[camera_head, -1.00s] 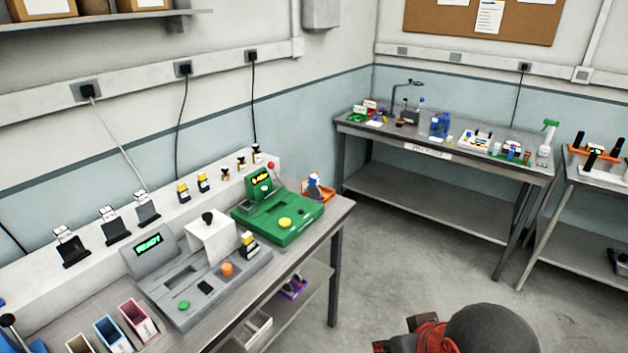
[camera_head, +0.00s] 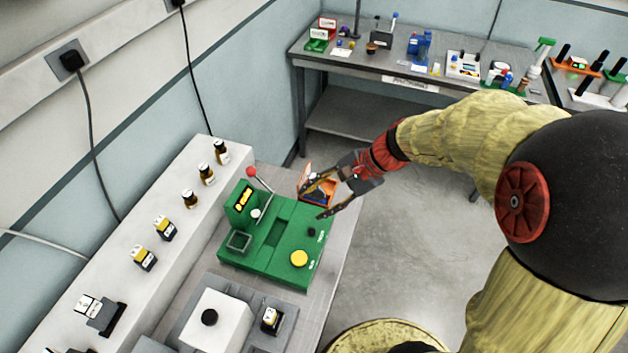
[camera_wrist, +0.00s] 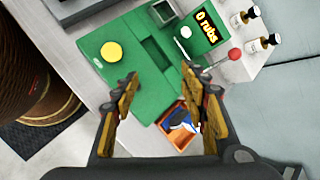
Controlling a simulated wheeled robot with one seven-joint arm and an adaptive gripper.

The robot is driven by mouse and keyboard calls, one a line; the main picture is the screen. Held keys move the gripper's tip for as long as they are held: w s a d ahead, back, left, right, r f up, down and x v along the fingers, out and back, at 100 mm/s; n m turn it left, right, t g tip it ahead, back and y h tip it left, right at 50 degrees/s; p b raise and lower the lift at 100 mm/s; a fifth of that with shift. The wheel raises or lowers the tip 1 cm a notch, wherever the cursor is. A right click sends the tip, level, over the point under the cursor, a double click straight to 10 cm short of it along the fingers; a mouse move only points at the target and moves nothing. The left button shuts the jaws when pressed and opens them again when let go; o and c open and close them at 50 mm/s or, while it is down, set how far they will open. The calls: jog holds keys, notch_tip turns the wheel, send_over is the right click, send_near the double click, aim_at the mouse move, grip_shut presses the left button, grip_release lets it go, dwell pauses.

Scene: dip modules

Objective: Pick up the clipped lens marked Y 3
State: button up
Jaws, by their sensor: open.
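My gripper (camera_head: 314,203) is open and empty, above the right end of the near bench beside the green machine. In the wrist view its two fingers (camera_wrist: 172,88) are spread, with the green machine beyond them. I cannot read a Y 3 mark on anything, so I cannot tell which thing is the clipped lens. A white piece in a black clip-like holder (camera_head: 104,315) stands on the white ledge at the lower left. An orange tray (camera_wrist: 168,128) holds a blue, white and dark item (camera_wrist: 182,121), seen between my fingers. My gripper partly hides this tray (camera_head: 304,170) in the head view.
The green machine (camera_head: 275,225) has a yellow button, a red-knobbed lever and a lit display. Small bottles (camera_head: 206,174) and yellow-labelled blocks (camera_head: 165,228) line the white ledge (camera_head: 190,220). A grey machine (camera_head: 282,322) stands in front. A second bench (camera_head: 440,95) is at the back.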

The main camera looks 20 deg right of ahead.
jog(key=w+d+f+m+t+y+p, duration=0.1)
jog(key=w+d+f+m+t+p, duration=0.1)
jog(key=w+d+f+m+p, duration=0.25)
jog(key=w+d+f+m+t+y+p, duration=0.1)
jog(key=w+d+f+m+t+y, duration=0.1)
jog(key=w+d+m, duration=0.35)
jog(key=shift+m+t+h, duration=0.3)
jog(key=shift+m, duration=0.6)
jog(key=x, duration=0.3)
jog(key=b+x, duration=0.1)
jog(key=x, duration=0.5)
jog(key=shift+s+a+f, duration=0.15)
jog(key=shift+s+f, duration=0.15)
jog(key=shift+f, duration=0.1)
jog(key=shift+c, duration=1.3)
grip_shut()
